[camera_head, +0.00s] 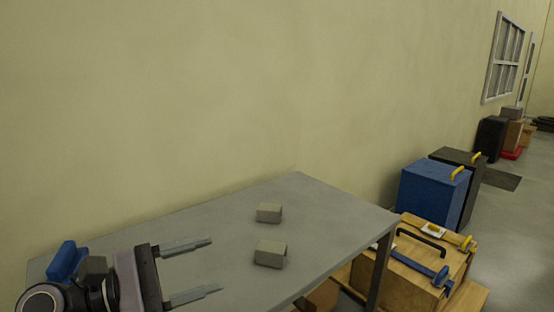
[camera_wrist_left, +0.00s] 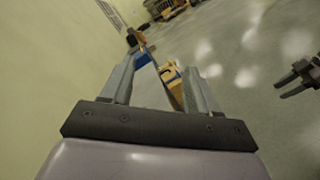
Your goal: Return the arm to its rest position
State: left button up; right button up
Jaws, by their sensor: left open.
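My left gripper (camera_head: 205,268) comes in from the lower left of the head view, over the left part of the grey table (camera_head: 335,205). Its two fingers are apart with nothing between them, and they point right. In the left wrist view the same fingers (camera_wrist_left: 158,85) are spread and empty. Two small grey blocks, one farther back (camera_head: 269,212) and one nearer (camera_head: 270,254), lie on the table to the right of the fingertips, apart from them. At the right edge of the left wrist view is a dark gripper (camera_wrist_left: 300,78), seemingly my right one, with its fingers apart.
A plain wall runs behind the table. Right of the table stand a wooden case (camera_head: 420,262) with a black handle, a blue box (camera_head: 432,194) and a dark box (camera_head: 470,172) on the floor. Open floor (camera_head: 512,235) lies at the far right. A blue piece (camera_head: 67,261) shows beside my left wrist.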

pick_arm(q)
jog(key=w+a+r+n+t+y, duration=0.1)
jog(key=a+n+t+y, duration=0.15)
jog(key=n+t, duration=0.6)
jog(key=a+r+n+t+y, duration=0.1)
jog(key=a+n+t+y, duration=0.15)
jog(key=n, duration=1.05)
jog(key=s+a+f+n+g+y, duration=0.1)
jog(key=a+f+n+y, duration=0.4)
jog(key=n, duration=0.5)
jog(key=s+a+f+n+g+y, duration=0.1)
jog(key=a+f+n+y, duration=0.2)
jog(key=f+n+y, duration=0.55)
jog(key=s+d+f+n+g+h, duration=0.1)
jog(key=s+f+n+g, duration=0.65)
jog(key=s, duration=0.25)
jog(key=s+d+f+n+g+h, duration=0.1)
jog(key=s+f+n+g+h, duration=0.1)
jog(key=s+f+n+g, duration=0.55)
jog(key=w+d+f+t+h+p, duration=0.1)
jog(key=w+d+f+t, duration=0.2)
jog(key=f+t, duration=0.5)
jog(key=shift+w+f+p, duration=0.15)
jog(key=shift+p, duration=0.2)
jog(key=shift+h, duration=0.25)
